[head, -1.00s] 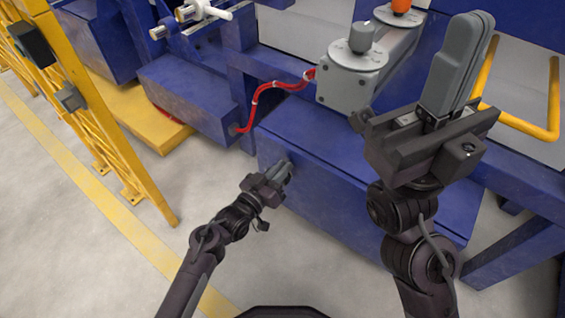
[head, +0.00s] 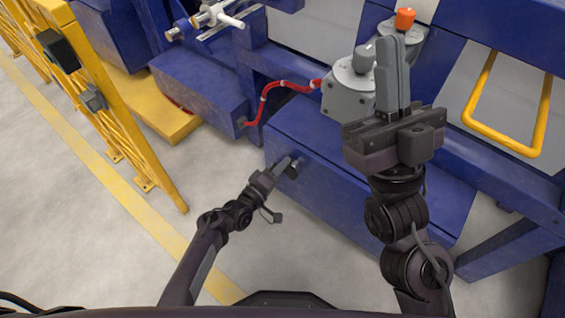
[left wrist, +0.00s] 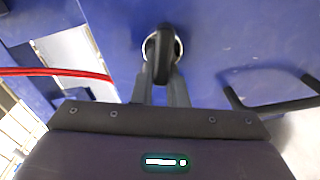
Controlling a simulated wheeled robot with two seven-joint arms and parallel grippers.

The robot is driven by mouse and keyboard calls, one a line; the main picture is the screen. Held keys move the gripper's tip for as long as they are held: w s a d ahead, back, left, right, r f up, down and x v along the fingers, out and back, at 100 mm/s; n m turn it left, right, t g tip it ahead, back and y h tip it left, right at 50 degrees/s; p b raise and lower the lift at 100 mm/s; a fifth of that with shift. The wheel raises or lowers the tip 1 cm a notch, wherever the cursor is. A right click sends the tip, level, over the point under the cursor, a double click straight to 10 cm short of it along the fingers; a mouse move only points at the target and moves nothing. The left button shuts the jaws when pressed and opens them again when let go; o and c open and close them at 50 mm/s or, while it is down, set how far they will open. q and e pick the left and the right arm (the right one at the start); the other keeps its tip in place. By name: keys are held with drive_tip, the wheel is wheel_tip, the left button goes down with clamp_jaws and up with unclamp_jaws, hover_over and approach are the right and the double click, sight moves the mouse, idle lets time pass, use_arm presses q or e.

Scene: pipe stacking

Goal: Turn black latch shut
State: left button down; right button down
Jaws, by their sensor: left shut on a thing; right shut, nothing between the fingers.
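The black latch (left wrist: 161,45) shows in the left wrist view as a dark knob in a silver ring on the blue panel. It points straight down the picture. My left gripper (left wrist: 160,82) is shut on the latch's near end. In the head view my left gripper (head: 281,165) is at the front face of the blue box, and the latch (head: 292,170) is small and partly hidden by the fingers. My right gripper (head: 391,72) is shut and empty, raised with its fingers pointing up, well right of the latch.
The blue box (head: 350,185) carries the panel. A grey unit with a round knob (head: 350,95) stands behind my right gripper. A red cable (head: 283,87) runs to it. A yellow rail (head: 505,140) is at right and a yellow fence (head: 130,130) at left. Floor on the left is clear.

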use_arm(q)
drive_tip(key=shift+s+d+f+n, duration=0.25)
drive_tip(key=shift+f+n, duration=0.15)
drive_tip(key=shift+n, duration=0.6)
drive_tip(key=shift+d+f+n+p, duration=0.1)
drive_tip(key=shift+f+n+p, duration=0.15)
drive_tip(key=shift+n, duration=0.45)
use_arm(e)
drive_tip(key=shift+w+a+f+g+h, duration=0.25)
drive_tip(key=shift+w+f+g+h, duration=0.15)
drive_tip(key=shift+w+f, duration=0.25)
drive_tip(key=shift+w+a+f+g+h, duration=0.3)
drive_tip(key=shift+w+f+g, duration=0.3)
drive_tip(key=shift+f, duration=0.15)
drive_tip(key=shift+w+a+f+g+h, duration=0.3)
drive_tip(key=shift+w+f+g, duration=0.1)
drive_tip(key=shift+w+f, duration=0.25)
use_arm(q)
drive_tip(key=c, duration=1.4)
unclamp_jaws()
drive_tip(key=shift+c, duration=0.2)
drive_tip(key=shift+r, duration=0.15)
use_arm(e)
drive_tip(key=shift+s+d+m, duration=0.1)
drive_tip(key=shift+d+m, duration=0.05)
drive_tip(key=shift+m, duration=0.15)
use_arm(q)
drive_tip(key=shift+w, duration=0.1)
